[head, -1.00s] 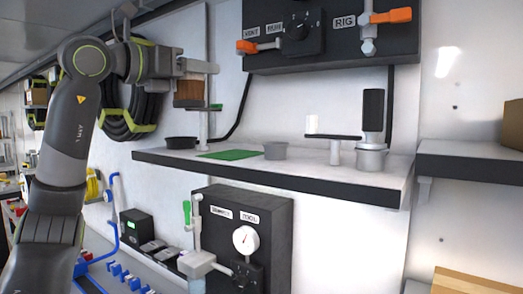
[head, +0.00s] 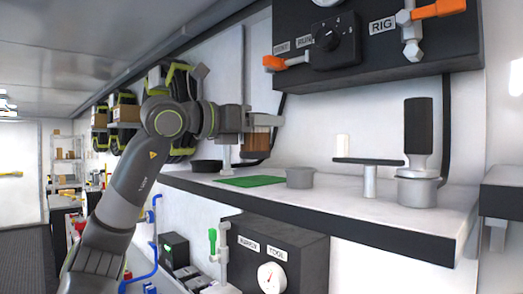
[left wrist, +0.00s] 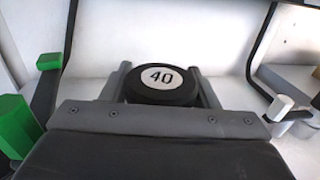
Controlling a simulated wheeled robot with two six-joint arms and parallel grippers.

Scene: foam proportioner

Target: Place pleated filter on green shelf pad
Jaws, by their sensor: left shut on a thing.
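The pleated filter (head: 257,142) is a brown cylinder in the head view. My left gripper (head: 262,122) is shut on it and holds it upright above the shelf. In the left wrist view a black round cap marked 40 (left wrist: 161,87) shows between the fingers; the filter's sides are hidden there. The green shelf pad (head: 250,181) lies flat and bare on the shelf, below the filter in the picture, with a gap between them. My right gripper is not in view.
On the shelf (head: 335,203), a black dish (head: 206,166) lies left of the pad and a grey cup (head: 300,178) right of it. Further right stand a post with a flat arm (head: 369,180) and a dark-handled pot (head: 417,190). A valve panel (head: 345,60) hangs above.

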